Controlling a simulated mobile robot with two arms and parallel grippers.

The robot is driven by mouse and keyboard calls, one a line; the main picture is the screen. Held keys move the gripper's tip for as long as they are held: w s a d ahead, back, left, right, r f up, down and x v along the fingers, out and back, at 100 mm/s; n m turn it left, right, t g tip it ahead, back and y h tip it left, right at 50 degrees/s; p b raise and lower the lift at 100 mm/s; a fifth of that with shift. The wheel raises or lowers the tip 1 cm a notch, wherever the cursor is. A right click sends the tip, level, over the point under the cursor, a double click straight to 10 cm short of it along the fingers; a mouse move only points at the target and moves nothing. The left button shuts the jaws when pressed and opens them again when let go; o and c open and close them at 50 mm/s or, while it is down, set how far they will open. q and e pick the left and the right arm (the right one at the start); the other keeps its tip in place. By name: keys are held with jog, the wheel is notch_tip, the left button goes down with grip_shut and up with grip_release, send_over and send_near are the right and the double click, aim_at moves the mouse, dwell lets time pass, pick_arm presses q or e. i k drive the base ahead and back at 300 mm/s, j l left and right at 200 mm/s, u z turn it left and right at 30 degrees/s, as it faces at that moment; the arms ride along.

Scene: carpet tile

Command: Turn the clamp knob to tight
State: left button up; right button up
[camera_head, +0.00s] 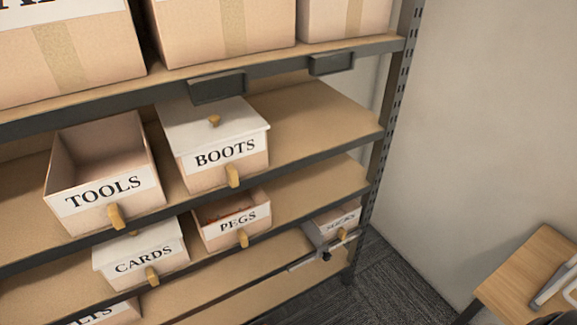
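A grey metal fitting (318,240), which looks like the clamp, sits at the front edge of a lower shelf near the right upright. A small dark knob (326,257) shows on its front. It is too small to tell which way the knob is turned or any marking on it. The fitting partly covers a small labelled box (343,221) behind it. Neither my left nor my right gripper can be made out in the head view, and nothing is seen touching the knob.
Shelves hold labelled boxes: TOOLS (107,190), open and empty-looking, BOOTS (226,152) with a lid, PEGS (238,219) and CARDS (143,264). A wooden table (520,275) with a pale grey object (556,284) stands at lower right. Dark carpet (390,285) lies clear between.

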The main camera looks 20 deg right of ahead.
aim_at(326, 257)
jog(key=z, duration=1.05)
